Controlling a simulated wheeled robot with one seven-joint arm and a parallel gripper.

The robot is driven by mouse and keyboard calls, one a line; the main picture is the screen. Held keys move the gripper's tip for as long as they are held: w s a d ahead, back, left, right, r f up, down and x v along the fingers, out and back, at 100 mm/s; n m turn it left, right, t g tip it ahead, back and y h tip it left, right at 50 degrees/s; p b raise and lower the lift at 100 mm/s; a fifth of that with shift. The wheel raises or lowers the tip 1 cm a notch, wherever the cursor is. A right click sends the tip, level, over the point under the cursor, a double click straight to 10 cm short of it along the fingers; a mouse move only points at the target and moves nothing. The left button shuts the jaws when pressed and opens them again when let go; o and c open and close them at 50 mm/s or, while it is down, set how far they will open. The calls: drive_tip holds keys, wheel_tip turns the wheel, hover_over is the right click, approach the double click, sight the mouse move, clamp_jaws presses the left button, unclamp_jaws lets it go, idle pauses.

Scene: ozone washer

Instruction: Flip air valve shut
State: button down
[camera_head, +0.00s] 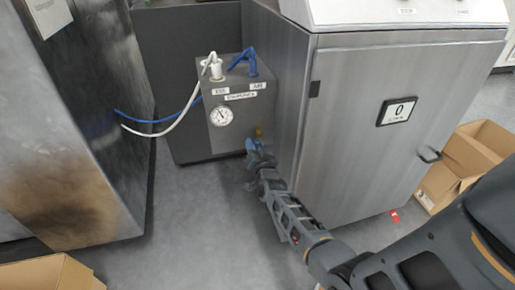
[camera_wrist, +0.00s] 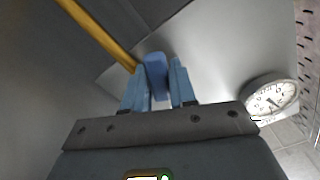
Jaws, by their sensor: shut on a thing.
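The blue handle (camera_wrist: 155,66) of the air valve stands between my light-blue fingers in the wrist view, at the end of a yellow pipe (camera_wrist: 100,34). My gripper (camera_wrist: 158,80) is shut on this handle. In the head view my gripper (camera_head: 254,158) is at the lower right of the grey box (camera_head: 236,108), by the cabinet's left side. A small yellow fitting (camera_head: 258,132) shows just above it. The handle is hard to tell from my fingers there, and the valve body is mostly hidden.
The grey box carries a gauge (camera_head: 221,116), which also shows in the wrist view (camera_wrist: 271,98), and white and blue hoses. A large steel cabinet (camera_head: 350,130) stands close to my arm on the right. Cardboard boxes (camera_head: 465,165) lie beyond it. Floor (camera_head: 195,215) at left is clear.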

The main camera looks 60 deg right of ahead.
sight(244, 131)
drive_tip(key=m, duration=0.2)
drive_tip(key=w+a+r+m, duration=0.1)
drive_tip(key=shift+m, duration=0.4)
drive_tip(key=m, duration=0.1)
drive_tip(key=r+m, duration=0.1)
drive_tip(key=shift+w+a+m, duration=0.2)
drive_tip(key=shift+w+m, duration=0.1)
drive_tip(key=shift+m, duration=0.1)
drive_tip(key=m, duration=0.1)
drive_tip(key=r+m, duration=0.1)
drive_tip(key=m, duration=0.1)
drive_tip(key=shift+w+a+r, duration=0.1)
drive_tip(key=shift+w+a, duration=0.05)
drive_tip(key=shift+w, duration=0.05)
drive_tip(key=shift+r+m, duration=0.3)
drive_tip(key=shift+m, duration=0.45)
drive_tip(key=shift+r+m, duration=0.25)
drive_tip(key=shift+m, duration=0.5)
drive_tip(key=c, duration=1)
unclamp_jaws()
drive_tip(key=shift+r, duration=0.1)
drive_tip(key=p+v, duration=0.2)
drive_tip(key=v, duration=0.5)
drive_tip(key=shift+s+a+p, duration=0.2)
drive_tip(key=shift+a+p, duration=0.1)
drive_tip(key=shift+a, duration=0.05)
